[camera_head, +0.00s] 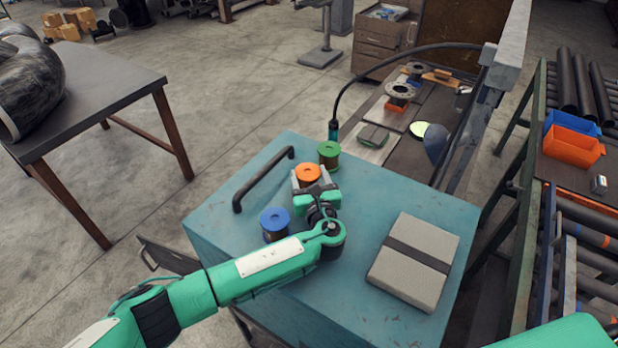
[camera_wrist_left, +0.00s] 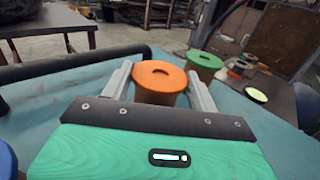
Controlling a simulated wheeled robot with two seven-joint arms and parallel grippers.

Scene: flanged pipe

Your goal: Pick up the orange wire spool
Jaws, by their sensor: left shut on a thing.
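The orange wire spool (camera_head: 308,172) stands upright on the teal cabinet top (camera_head: 345,255), between a blue spool and a green spool. My left gripper (camera_head: 311,182) is shut on the orange spool, with one finger on each side of it. In the left wrist view the orange spool (camera_wrist_left: 159,80) sits between the two fingers (camera_wrist_left: 160,88), its round orange top and brown body showing. Its base is hidden behind the gripper body, so I cannot tell whether it touches the cabinet top. My right gripper is not in view.
A green spool (camera_head: 329,153) stands just behind, and a blue spool (camera_head: 274,222) stands to the front left. A dark handle bar (camera_head: 264,178) runs along the left edge. A grey box with a dark band (camera_head: 413,262) lies on the right. The front middle is clear.

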